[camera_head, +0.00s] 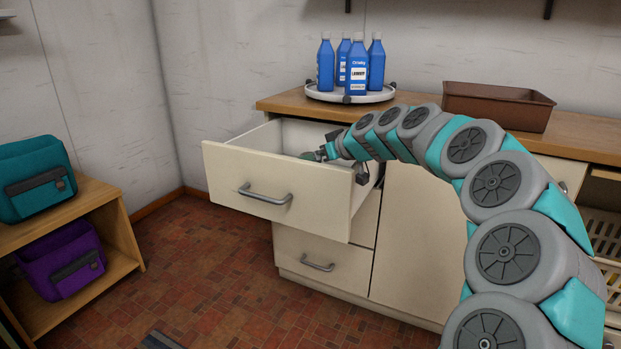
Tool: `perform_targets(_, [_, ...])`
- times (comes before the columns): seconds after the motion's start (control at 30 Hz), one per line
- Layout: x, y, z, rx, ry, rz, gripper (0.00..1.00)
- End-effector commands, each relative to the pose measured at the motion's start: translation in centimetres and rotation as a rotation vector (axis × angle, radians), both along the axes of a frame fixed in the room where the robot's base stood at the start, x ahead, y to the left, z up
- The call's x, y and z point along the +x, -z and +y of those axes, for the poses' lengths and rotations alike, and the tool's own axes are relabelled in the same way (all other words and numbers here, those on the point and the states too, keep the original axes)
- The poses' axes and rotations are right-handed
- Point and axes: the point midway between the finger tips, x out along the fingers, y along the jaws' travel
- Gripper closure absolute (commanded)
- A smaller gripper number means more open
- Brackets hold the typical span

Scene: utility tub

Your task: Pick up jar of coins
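An open cream drawer (228,181) sticks out from the cabinet, with a grey handle on its front. My gripper (323,154) reaches over the drawer's right side from the right, with its end low at the opening. A small grey-green rounded thing (307,156) shows just left of the gripper's tip, mostly hidden by the drawer front. It may be the top of the jar of coins, but I cannot tell. No coins are visible. The gripper's fingers are too small and covered to tell whether they are open or touching it.
Several blue bottles (357,68) stand on a round white tray (383,95) on the wooden countertop (285,104). A brown bin (497,105) sits to the right. A shelf at left holds a teal bag (33,178) and a purple bag (62,260). The tiled floor in front is mostly clear.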

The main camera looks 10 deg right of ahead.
Motion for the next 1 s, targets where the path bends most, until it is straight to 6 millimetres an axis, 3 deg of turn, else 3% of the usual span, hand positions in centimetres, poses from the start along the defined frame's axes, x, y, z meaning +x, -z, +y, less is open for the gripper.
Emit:
perform_targets(0.07, [-0.01, 0.02, 0.00, 0.000, 0.000, 0.000, 0.03])
perform_targets(0.9, [-0.06, 0.08, 0.04, 0.000, -0.002, 0.002, 0.98])
perform_targets(1.0, [-0.06, 0.08, 0.04, 0.000, -0.002, 0.002, 1.00])
